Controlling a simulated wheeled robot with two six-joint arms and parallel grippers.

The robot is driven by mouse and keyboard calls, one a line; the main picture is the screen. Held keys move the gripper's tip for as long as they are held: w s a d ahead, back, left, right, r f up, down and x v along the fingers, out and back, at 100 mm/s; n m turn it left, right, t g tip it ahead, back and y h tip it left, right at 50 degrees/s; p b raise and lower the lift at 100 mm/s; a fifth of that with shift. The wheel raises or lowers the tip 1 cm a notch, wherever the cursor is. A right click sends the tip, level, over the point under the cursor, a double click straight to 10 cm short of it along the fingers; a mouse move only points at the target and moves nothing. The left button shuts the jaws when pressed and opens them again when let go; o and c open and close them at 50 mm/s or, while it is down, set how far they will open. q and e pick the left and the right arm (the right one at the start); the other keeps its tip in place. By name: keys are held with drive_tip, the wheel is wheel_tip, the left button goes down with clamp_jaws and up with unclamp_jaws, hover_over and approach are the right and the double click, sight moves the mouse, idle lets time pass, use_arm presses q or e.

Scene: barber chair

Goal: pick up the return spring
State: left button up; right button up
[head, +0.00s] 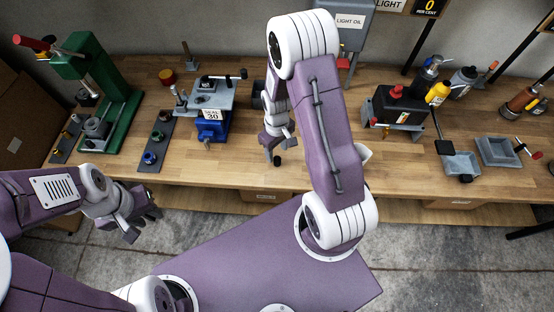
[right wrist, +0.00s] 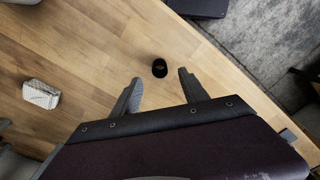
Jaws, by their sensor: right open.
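A small black round piece (right wrist: 159,68), which looks like the return spring, stands on the wooden bench top in the right wrist view. Its coils are too small to make out. My right gripper (right wrist: 157,77) is open and empty, with its two fingers apart and the piece in line with the gap at their tips. I cannot tell the remaining height. In the head view my right arm reaches over the bench and its gripper points down near the front edge. My left gripper (head: 138,214) hangs in front of the bench at the left, open and empty.
A pale block (right wrist: 41,93) lies on the bench to the left. A blue vise-like fixture (head: 212,125), a dark parts strip (head: 153,148) and a green press (head: 95,85) stand left. A black box (head: 395,108) and grey trays (head: 497,152) are right. The bench's front edge is close.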

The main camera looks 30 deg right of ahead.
sight(277, 158)
drive_tip(key=shift+d+f, duration=0.1)
drive_tip(key=shift+d, duration=0.05)
drive_tip(key=shift+s+f, duration=0.15)
drive_tip(key=shift+f, duration=0.2)
drive_tip(key=f, duration=0.2)
drive_tip(key=f+p, duration=0.1)
drive_tip(key=f, duration=0.1)
drive_tip(key=shift+a, duration=0.2)
drive_tip(key=shift+d+f, duration=0.1)
drive_tip(key=shift+f, duration=0.1)
clamp_jaws()
